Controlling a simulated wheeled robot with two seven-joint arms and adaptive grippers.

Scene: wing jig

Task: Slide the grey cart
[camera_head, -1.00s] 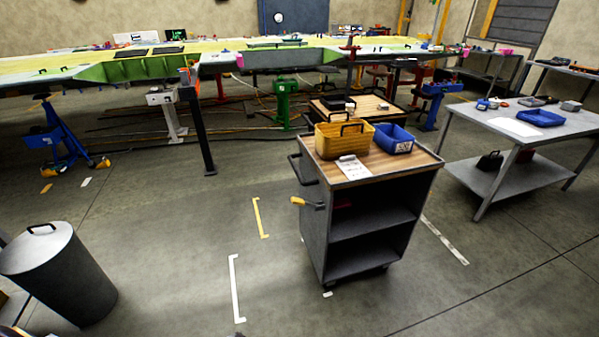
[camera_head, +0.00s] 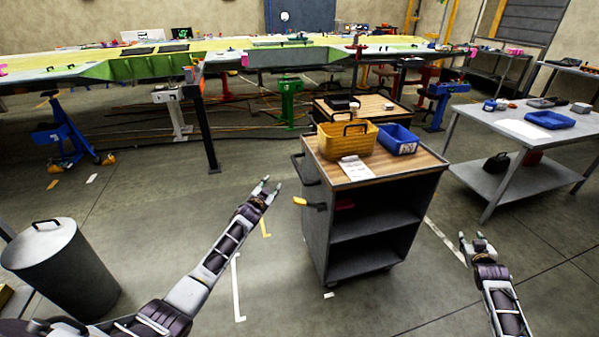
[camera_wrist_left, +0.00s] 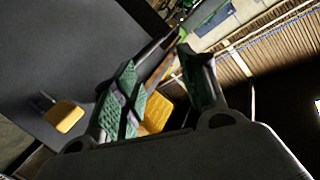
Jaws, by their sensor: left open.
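The grey cart (camera_head: 316,225) stands on the floor in the centre of the head view, with a wooden top and open shelves facing the front right. A dark push handle (camera_head: 305,170) is on its left side, with a yellow-gripped lever (camera_head: 300,201) below. My left gripper (camera_head: 269,187) is open and empty, just left of the cart and apart from it in the picture. In the left wrist view its green-padded fingers (camera_wrist_left: 162,85) are spread, with yellow pieces beyond them. My right gripper (camera_head: 471,238) is open and empty, right of the cart.
A yellow bin (camera_head: 343,143) and a blue bin (camera_head: 398,140) sit on the cart top. A grey worktable (camera_head: 480,130) stands at right, a trash can (camera_head: 62,268) at left, a second cart (camera_head: 374,104) behind. Floor marks (camera_head: 237,285) lie on open floor left of the cart.

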